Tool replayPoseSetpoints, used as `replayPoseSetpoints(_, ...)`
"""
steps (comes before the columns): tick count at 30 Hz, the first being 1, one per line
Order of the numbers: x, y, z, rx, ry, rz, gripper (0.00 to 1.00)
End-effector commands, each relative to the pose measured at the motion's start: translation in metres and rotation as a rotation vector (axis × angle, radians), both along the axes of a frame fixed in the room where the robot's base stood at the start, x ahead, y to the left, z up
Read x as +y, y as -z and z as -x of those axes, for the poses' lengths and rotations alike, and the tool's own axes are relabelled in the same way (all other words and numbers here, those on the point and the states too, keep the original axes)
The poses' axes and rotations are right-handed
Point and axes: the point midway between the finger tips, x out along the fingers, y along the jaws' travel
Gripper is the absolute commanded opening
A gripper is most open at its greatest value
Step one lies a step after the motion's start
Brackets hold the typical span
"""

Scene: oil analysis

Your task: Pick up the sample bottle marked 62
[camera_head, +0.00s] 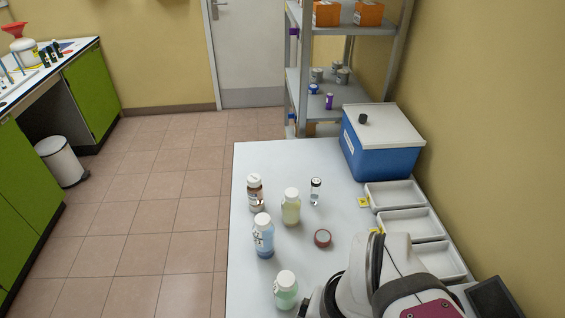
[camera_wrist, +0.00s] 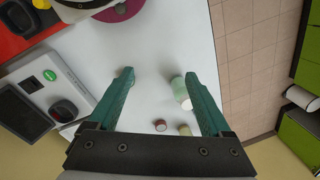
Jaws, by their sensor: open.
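Several capped sample bottles stand upright on the white table: a brown one (camera_head: 255,195), a pale yellow one (camera_head: 291,209), a blue one (camera_head: 264,240) and a pale green one (camera_head: 286,294). A small clear vial (camera_head: 316,192) with a dark cap stands behind them. I cannot read a number 62 on any of them. My gripper (camera_wrist: 158,76) is open and empty in the wrist view, with teal fingers spread wide. The pale green bottle also shows there (camera_wrist: 180,90), beside the right finger and partly overlapped by it. In the head view my arm hides most of the gripper.
A brown ring-like item (camera_head: 323,238) lies right of the bottles. White trays (camera_head: 408,222) and a blue box with a white lid (camera_head: 382,143) line the right side. A grey shelf (camera_head: 340,82) stands behind. The table's back-left corner is clear.

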Motion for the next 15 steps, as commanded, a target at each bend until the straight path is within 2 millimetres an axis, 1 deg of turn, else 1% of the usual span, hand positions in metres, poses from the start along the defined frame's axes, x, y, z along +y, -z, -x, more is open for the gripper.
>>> replayPoseSetpoints(2,-0.017,0.016,-0.048,-0.101,-0.044,0.067,0.83)
replayPoseSetpoints(3,-0.026,0.025,-0.081,-0.182,-0.075,0.108,0.83)
replayPoseSetpoints(5,-0.039,0.039,-0.134,-0.318,-0.127,0.166,0.83)
replayPoseSetpoints(6,-0.044,0.048,-0.167,-0.412,-0.165,0.198,0.83)
replayPoseSetpoints(8,-0.049,0.06,-0.213,-0.554,-0.221,0.236,0.83)
replayPoseSetpoints(9,-0.049,0.068,-0.24,-0.649,-0.257,0.254,0.83)
replayPoseSetpoints(12,-0.043,0.083,-0.289,-0.87,-0.348,0.278,0.83)
replayPoseSetpoints(15,-0.032,0.092,-0.313,-1.035,-0.419,0.281,0.83)
